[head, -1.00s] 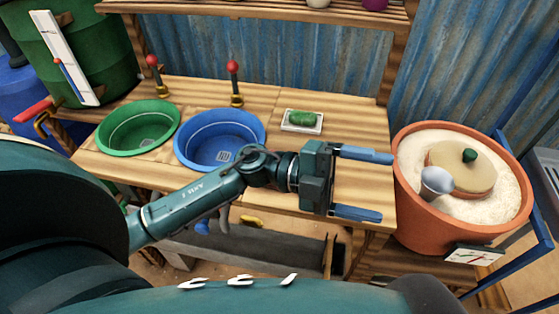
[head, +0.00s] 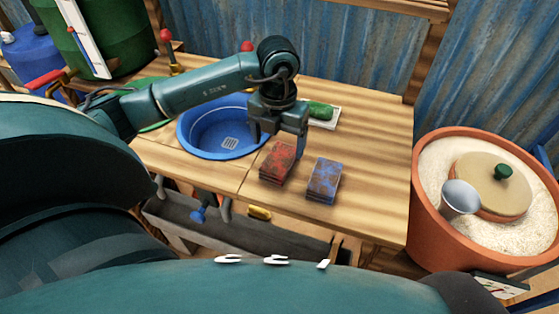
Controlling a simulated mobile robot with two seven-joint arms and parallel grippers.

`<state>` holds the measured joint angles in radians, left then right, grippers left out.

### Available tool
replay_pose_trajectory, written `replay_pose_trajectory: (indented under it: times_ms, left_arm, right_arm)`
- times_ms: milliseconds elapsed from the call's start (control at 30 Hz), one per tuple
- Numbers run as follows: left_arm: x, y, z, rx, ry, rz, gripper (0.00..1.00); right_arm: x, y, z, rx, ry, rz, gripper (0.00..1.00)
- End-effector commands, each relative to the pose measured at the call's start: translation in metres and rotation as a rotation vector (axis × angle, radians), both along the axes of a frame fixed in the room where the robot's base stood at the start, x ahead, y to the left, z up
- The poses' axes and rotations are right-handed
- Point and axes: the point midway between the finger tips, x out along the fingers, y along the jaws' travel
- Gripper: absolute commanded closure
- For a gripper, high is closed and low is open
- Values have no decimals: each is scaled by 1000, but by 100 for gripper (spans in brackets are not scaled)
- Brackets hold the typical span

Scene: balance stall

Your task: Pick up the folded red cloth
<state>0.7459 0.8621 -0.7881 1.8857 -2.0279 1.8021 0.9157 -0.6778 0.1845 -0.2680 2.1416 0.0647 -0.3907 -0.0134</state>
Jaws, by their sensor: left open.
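The folded red cloth (head: 277,163) lies on the wooden counter, in front of and to the right of the blue basin. A folded blue cloth (head: 324,181) lies just to its right, with a narrow gap between them. My left gripper (head: 278,148) points down at the far side of the red cloth, its fingers open and apart. One finger is near the basin's rim and the other is behind the cloth's far right corner. I cannot tell whether the fingers touch the cloth. My right gripper is not in view.
A blue basin (head: 190,140) is set in the counter (head: 375,150), with a green basin (head: 152,127) mostly hidden behind my arm. A green item on a white dish (head: 334,119) sits behind the gripper. A terracotta pot (head: 430,225) of pale grain stands right. The counter's right part is bare.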

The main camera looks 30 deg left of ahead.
Motion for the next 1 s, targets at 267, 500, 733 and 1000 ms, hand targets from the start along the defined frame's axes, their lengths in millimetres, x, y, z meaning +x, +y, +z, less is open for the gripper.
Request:
replay_pose_trajectory:
  times_ms: [267,500,733,1000]
  left_arm:
    - [1,0,-23,-1,3,-1,18]
    - [4,0,-58,-1,2,-2,18]
    - [4,0,-65,-2,0,-3,18]
    - [4,0,-65,-2,0,-3,32]
  right_arm:
    - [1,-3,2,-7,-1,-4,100]
    - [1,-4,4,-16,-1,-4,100]
    - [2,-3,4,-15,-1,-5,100]
    - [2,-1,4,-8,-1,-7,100]
